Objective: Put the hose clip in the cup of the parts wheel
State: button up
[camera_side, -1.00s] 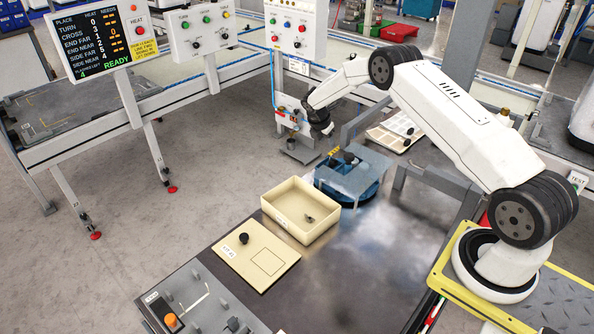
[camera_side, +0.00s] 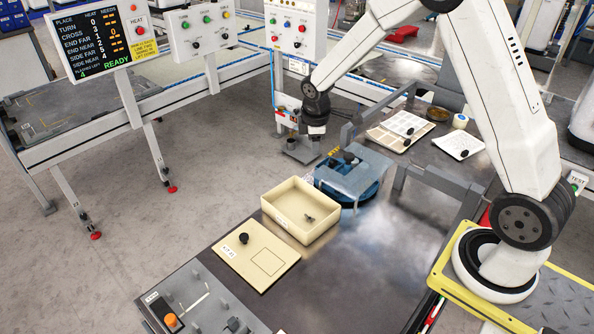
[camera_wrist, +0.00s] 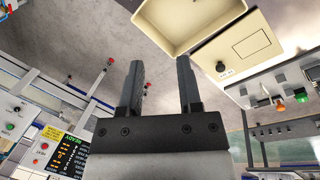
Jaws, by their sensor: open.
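A small dark piece, probably the hose clip (camera_side: 309,218), lies in the cream tray (camera_side: 283,226) on the dark bench. The parts wheel appears to be the blue round unit (camera_side: 363,193) behind the tray, under a grey cover with dark knobs. I cannot make out its cup. My gripper (camera_side: 315,140) hangs behind and left of the blue unit, above a grey stand, apart from the tray. In the wrist view my gripper (camera_wrist: 159,72) shows two spread dark fingers with nothing between them. The tray (camera_wrist: 178,45) is cut off at the top there, and the piece is not visible.
A cream board (camera_side: 253,263) with a black knob lies in front of the tray. A grey rail frame (camera_side: 432,182) stands right of the blue unit. White boards (camera_side: 458,145) lie at the back right. The bench right of the tray is bare.

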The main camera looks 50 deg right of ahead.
jog(key=s+a+r+m+y, duration=0.1)
jog(key=s+a+m, duration=0.3)
jog(key=s, duration=0.5)
jog(key=s+a+r+m+t, duration=0.1)
jog(key=s+a+r+m, duration=0.1)
jog(key=s+a+m, duration=0.3)
jog(key=s+a, duration=0.1)
jog(key=s, duration=0.3)
jog(key=shift+s+a+r+y, duration=0.2)
jog(key=shift+s+r+y, duration=0.1)
jog(key=shift+y, duration=0.1)
